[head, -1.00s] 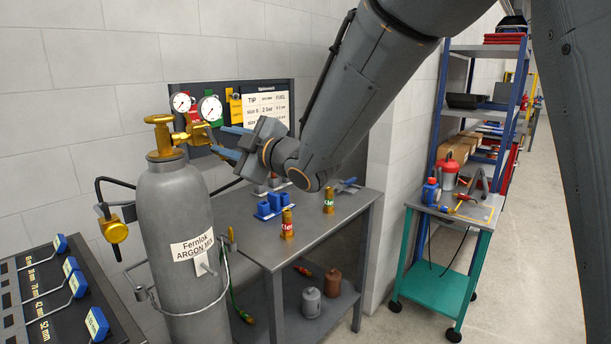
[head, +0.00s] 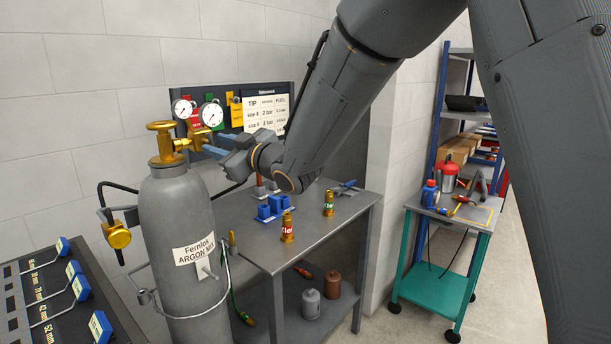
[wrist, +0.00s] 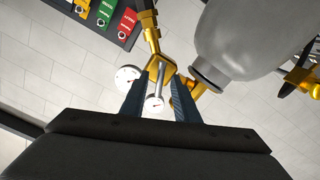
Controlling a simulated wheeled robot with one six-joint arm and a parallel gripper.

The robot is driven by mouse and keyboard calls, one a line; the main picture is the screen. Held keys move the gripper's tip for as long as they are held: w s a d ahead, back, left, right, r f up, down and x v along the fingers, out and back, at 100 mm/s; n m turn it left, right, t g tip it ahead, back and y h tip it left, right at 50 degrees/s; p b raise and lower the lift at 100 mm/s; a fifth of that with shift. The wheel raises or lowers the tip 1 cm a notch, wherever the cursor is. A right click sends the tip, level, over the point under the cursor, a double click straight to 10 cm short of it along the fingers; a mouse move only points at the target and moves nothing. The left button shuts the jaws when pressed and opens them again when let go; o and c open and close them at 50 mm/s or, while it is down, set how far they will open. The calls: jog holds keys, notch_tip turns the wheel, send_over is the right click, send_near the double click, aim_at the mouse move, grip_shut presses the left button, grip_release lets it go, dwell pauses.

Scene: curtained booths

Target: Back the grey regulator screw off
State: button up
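The brass regulator (head: 183,143) is fixed to the valve of the grey gas cylinder (head: 178,235). In the wrist view the regulator body (wrist: 158,57) lies just beyond the fingertips. The grey regulator screw (wrist: 160,76) points from it toward me, between my two fingers. My gripper (head: 211,145) is at the right side of the regulator in the head view. Its blue-grey fingers stand apart, also in the wrist view (wrist: 159,84), with a gap on each side of the screw. The screw is not clear in the head view.
Two round gauges (head: 183,109) (head: 212,115) sit close above the fingers. A board with a chart (head: 268,112) stands behind. The grey bench (head: 330,218) below carries blue blocks (head: 275,206) and brass fittings (head: 287,227). A dark hose curves left of the cylinder.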

jog(key=shift+c, duration=0.4)
grip_shut()
jog(key=n+b, duration=0.3)
jog(key=shift+f+b, duration=0.15)
jog(key=shift+b, duration=0.2)
jog(key=shift+n, duration=0.4)
jog(key=shift+b, duration=0.45)
jog(key=shift+n+b, duration=1)
jog(key=shift+b, duration=0.15)
jog(key=shift+n+b, duration=0.7)
jog(key=shift+n, duration=0.1)
